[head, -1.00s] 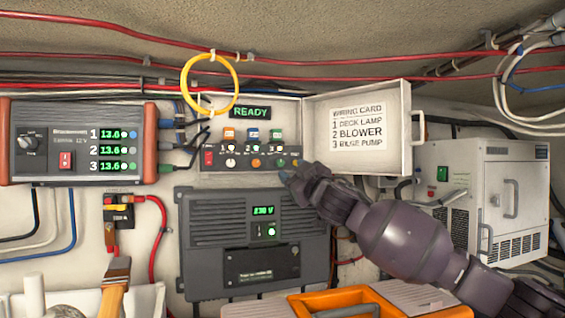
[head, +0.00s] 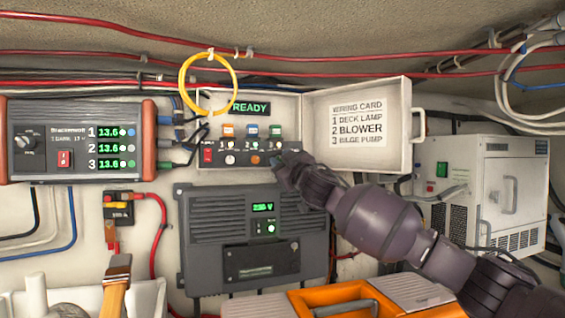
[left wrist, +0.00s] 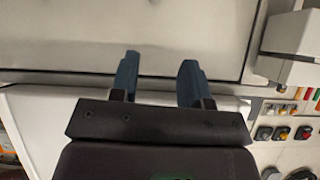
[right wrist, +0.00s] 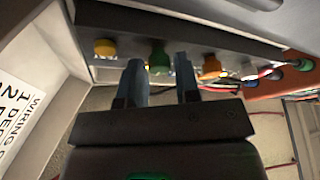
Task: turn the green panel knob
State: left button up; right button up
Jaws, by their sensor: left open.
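The green panel knob (right wrist: 159,58) shows in the right wrist view on the lower row of the open switch box, between a yellow knob (right wrist: 105,48) and an orange knob (right wrist: 211,67). My right gripper (right wrist: 160,68) is at it, with one blue finger on each side and a gap between the fingers. I cannot tell whether the fingertips touch the knob. In the head view my right gripper (head: 281,169) hides the green knob. My left gripper (left wrist: 158,72) is open and empty in front of a pale surface, and is outside the head view.
The box's open lid (head: 357,127) carries a wiring card and stands just right of my right gripper. A yellow cable loop (head: 236,90) hangs at the box's upper left. A grey charger (head: 255,240) is below, and an orange toolbox (head: 330,298) is in front.

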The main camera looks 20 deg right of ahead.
grip_shut()
jog(key=shift+n, duration=0.3)
jog(key=n, duration=0.2)
jog(key=n+g+y, duration=0.1)
jog(key=n, duration=0.1)
jog(key=shift+d+r+y, duration=0.15)
jog(key=shift+y, duration=0.15)
jog(key=shift+n+g+y, duration=0.25)
jog(key=shift+n+g, duration=0.4)
jog(key=shift+n, duration=0.85)
jog(key=shift+n+g+y, duration=0.25)
jog(key=shift+n+g, duration=0.4)
jog(key=shift+n, duration=0.85)
jog(key=shift+o, duration=2)
grip_release()
